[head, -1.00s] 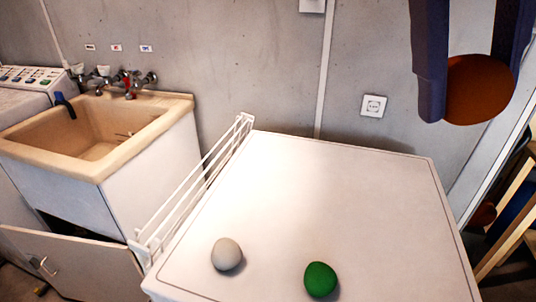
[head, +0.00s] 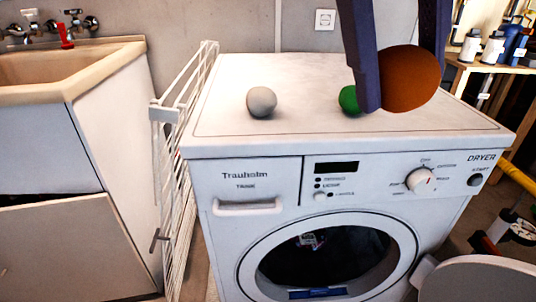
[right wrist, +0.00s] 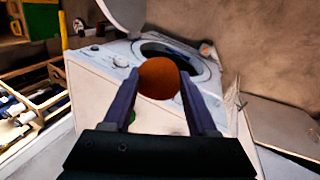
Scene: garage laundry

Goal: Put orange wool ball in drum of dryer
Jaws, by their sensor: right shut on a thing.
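The orange wool ball (head: 411,80) is clamped between the two dark fingers of my right gripper (head: 404,88), held above the right part of the dryer top. The right wrist view also shows the ball (right wrist: 158,80) between the fingertips (right wrist: 158,74). The white dryer (head: 255,170) stands below. Its round front opening shows a dark drum (head: 335,255) with a few small items or marks inside. The dryer door (head: 480,282) is swung open to the right. My left gripper is not in view.
On the dryer top lie a grey ball (head: 262,101) and a green ball (head: 350,100), the latter partly hidden behind my right finger. A white folding rack (head: 180,160) stands left of the dryer, beside a sink (head: 70,75). A wooden shelf with bottles (head: 490,67) is at the right.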

